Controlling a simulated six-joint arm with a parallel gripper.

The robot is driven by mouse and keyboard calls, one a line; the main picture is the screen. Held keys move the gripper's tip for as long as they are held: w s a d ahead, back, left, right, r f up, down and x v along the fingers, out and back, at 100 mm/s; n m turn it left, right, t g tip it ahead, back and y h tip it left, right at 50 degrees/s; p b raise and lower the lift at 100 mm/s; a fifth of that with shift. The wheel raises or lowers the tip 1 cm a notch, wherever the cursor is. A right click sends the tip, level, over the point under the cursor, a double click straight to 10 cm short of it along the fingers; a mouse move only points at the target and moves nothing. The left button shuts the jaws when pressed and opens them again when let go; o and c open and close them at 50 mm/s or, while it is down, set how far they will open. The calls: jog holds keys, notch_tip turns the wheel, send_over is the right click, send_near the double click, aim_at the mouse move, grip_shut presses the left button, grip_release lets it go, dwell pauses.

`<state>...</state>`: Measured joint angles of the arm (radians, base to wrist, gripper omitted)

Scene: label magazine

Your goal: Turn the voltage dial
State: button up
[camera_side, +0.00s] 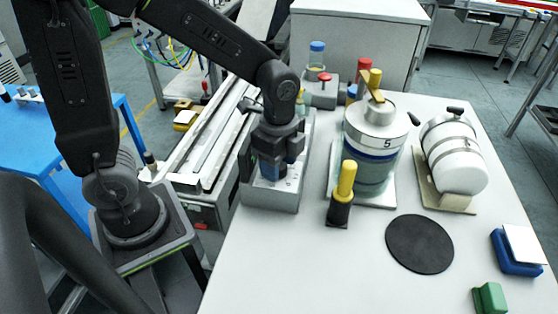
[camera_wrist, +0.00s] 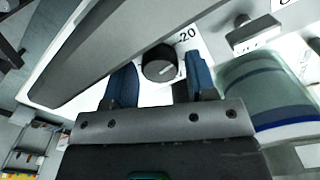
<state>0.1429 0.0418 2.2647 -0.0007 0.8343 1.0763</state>
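The voltage dial (camera_wrist: 160,64) is a round black knob with a pale pointer line, on a white face with "20" printed beside it. In the wrist view it shows between and slightly beyond my two blue fingertips, with a gap on each side. My gripper (camera_side: 270,172) is open and points down at the grey dial unit (camera_side: 270,197), low over its face. In the side view my fingers hide the dial. I cannot tell whether the fingertips are level with the knob.
A silver-lidded canister (camera_side: 375,140) marked 5 stands right of the unit. A yellow-handled tool (camera_side: 343,190) in a black holder stands in front of it. A white cylinder (camera_side: 455,157) lies in a cradle farther right. A black disc (camera_side: 419,244) lies on the table; bare table surrounds it.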

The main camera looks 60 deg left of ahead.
jog(key=c, duration=0.7)
jog(key=shift+o, duration=0.2)
jog(key=n, duration=0.6)
jog(key=shift+n, duration=0.3)
jog(key=n, duration=0.5)
jog(key=shift+n, duration=0.4)
jog(key=o, duration=0.9)
